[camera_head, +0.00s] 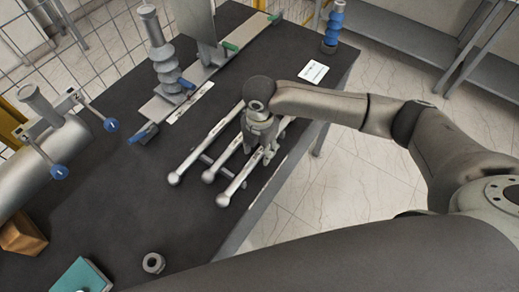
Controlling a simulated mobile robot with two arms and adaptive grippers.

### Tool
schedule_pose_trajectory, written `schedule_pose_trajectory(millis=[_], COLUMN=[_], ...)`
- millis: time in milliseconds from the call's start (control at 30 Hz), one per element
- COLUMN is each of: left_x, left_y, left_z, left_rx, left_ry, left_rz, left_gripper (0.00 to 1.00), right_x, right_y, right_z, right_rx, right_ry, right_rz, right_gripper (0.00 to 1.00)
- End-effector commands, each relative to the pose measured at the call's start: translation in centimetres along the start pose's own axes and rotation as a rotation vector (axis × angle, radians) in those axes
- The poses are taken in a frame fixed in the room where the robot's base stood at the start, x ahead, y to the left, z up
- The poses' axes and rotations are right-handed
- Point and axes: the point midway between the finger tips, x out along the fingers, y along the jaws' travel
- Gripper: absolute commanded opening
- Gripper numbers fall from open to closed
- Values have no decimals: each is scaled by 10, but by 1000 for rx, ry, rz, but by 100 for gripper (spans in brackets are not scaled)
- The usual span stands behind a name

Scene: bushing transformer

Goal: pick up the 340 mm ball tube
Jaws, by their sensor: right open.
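Three silver ball tubes lie side by side on the dark table: a left one (205,145), a middle one (226,157) and a right one (240,180). Each has a ball at its near end. I cannot read which is the 340 mm one. My right gripper (260,156) points down over the middle and right tubes, with its fingers open. It hides part of these tubes, and I cannot tell whether the fingers touch them. My left gripper is not in view.
A ribbed grey bushing (166,66) stands on a plate at the back. A blue ribbed part (333,25) stands at the far corner. A metal nut (153,263), a teal box (80,277) and a large cylinder (40,165) are at the left. The table's right edge is close to the tubes.

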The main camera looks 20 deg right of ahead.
Motion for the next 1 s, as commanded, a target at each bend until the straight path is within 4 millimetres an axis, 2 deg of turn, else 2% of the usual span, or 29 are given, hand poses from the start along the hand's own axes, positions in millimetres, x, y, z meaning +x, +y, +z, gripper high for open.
schedule_pose_trajectory(millis=[33,133,400,767,1000], left_x=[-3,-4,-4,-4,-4], left_y=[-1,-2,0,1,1], left_z=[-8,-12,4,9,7], left_rx=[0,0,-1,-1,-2], left_ry=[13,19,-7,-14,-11], left_rz=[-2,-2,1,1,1], left_gripper=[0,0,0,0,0], right_x=[5,14,18,17,17], right_y=[0,0,1,1,1], right_z=[0,0,0,0,0], right_rx=[0,-1,-1,-1,-1], right_ry=[0,0,-1,-1,-1], right_rz=[0,0,3,3,4], right_gripper=[46,46,45,0,0])
